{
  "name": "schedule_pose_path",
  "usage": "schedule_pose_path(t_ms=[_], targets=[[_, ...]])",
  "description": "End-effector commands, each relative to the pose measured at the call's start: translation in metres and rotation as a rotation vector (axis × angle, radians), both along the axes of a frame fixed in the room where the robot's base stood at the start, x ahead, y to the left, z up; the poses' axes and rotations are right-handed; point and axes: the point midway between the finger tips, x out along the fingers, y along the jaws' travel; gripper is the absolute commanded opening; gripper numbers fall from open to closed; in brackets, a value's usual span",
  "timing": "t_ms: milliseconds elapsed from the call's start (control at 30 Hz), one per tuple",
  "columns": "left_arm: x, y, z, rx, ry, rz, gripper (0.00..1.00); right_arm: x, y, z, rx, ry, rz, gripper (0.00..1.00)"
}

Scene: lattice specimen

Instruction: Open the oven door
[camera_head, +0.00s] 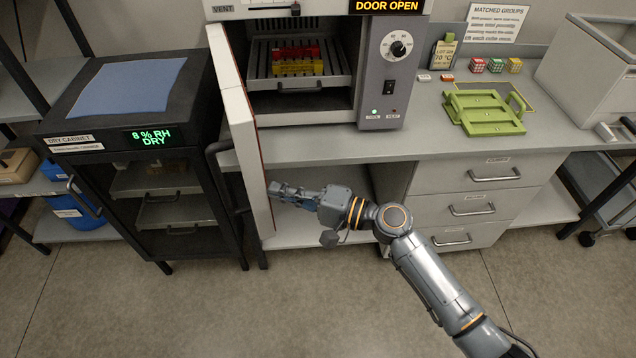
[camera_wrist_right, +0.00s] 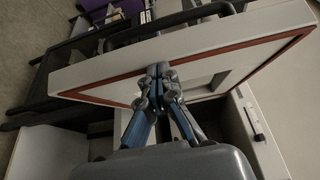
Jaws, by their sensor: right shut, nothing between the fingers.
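The oven (camera_head: 376,100) stands on the bench, and its display (camera_head: 387,6) reads "DOOR OPEN". The oven door (camera_head: 238,120) is swung wide out to the left, seen nearly edge-on. In the right wrist view the door (camera_wrist_right: 105,78) shows its pale inner face with a red-brown seal. My right gripper (camera_head: 275,190) is shut and empty, at the inner side of the door near its lower front end. In the wrist view its fingertips (camera_wrist_right: 157,74) are together at the door's inner face; I cannot tell if they touch. My left gripper is not in view.
Inside the oven, a rack (camera_head: 322,80) holds red and yellow pieces. A dark dry cabinet (camera_head: 75,145) stands close left of the door. On the bench are a green tray (camera_head: 484,108) and several small cubes. Drawers (camera_head: 470,205) stand below; the front floor is clear.

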Motion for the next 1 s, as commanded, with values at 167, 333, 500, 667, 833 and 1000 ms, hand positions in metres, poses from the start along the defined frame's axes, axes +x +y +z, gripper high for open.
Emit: schedule_pose_path(t_ms=[167,333,500,667,833,1000], targets=[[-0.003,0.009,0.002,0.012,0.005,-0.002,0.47,-0.024,0.046,0.001,0.003,0.001,0.008,0.0],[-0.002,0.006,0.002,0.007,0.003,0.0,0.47,-0.038,0.08,0.0,0.002,0.002,0.005,0.0],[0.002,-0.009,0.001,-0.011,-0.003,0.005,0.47,-0.045,0.103,0.0,0.002,0.002,0.005,0.0],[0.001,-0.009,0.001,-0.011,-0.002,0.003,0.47,-0.047,0.112,-0.001,-0.001,0.001,0.005,0.0],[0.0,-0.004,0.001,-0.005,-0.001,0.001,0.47,-0.048,0.114,-0.001,-0.001,0.0,0.004,0.0],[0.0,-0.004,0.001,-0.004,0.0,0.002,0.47,-0.048,0.114,-0.001,-0.001,0.0,0.004,0.0]])
